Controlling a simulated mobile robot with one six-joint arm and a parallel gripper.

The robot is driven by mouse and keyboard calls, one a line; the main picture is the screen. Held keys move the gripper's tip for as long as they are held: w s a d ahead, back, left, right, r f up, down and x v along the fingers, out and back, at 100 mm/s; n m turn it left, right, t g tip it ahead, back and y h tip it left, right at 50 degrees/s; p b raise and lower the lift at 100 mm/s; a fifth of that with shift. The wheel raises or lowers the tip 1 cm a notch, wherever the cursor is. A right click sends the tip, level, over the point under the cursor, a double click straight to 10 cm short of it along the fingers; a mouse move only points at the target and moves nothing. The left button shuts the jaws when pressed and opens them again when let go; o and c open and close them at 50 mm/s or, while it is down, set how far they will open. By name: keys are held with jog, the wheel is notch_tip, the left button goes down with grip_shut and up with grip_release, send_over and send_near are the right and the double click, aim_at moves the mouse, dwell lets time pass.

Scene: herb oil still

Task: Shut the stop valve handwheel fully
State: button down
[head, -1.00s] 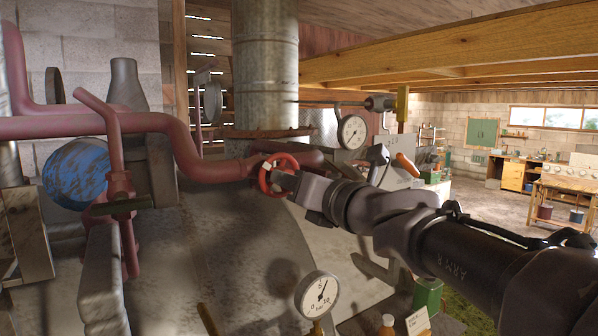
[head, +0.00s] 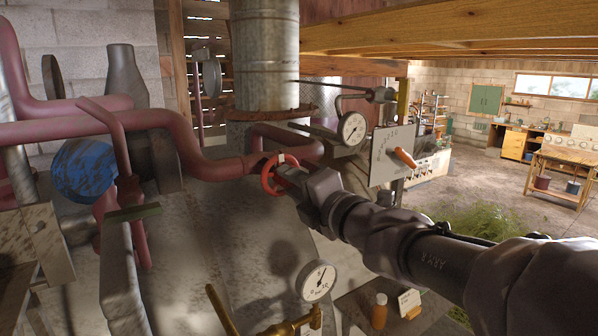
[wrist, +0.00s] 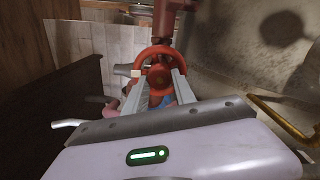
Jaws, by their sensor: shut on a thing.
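The red stop valve handwheel (head: 274,175) sits on the dark red pipe near the middle of the head view. It also shows at the top centre of the wrist view (wrist: 160,72), with a pale mark on its left rim. My gripper (head: 290,175) reaches it from the right and is shut on it. In the wrist view the two grey fingers (wrist: 160,90) lie at the lower left and lower right of the wheel's hub. The gripper partly covers the wheel in the head view. How far the valve is turned cannot be told.
Dark red pipes (head: 70,132) run to the left of the wheel, past a blue rounded thing (head: 84,170). A lower gauge (head: 318,281) and brass pipe (head: 280,328) stand below my arm. Another gauge (head: 352,129) and a white panel (head: 391,157) with an orange lever are behind it.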

jog(key=shift+r+m+p, duration=0.2)
jog(key=shift+m+p, duration=0.25)
jog(key=shift+m, duration=0.05)
jog(key=shift+f, duration=0.1)
jog(key=c, duration=1)
grip_release()
jog(key=shift+c, duration=0.2)
jog(key=b+v, duration=0.2)
jog(key=v, duration=1.5)
jog(key=shift+s+d, duration=0.15)
jog(key=shift+s, duration=0.05)
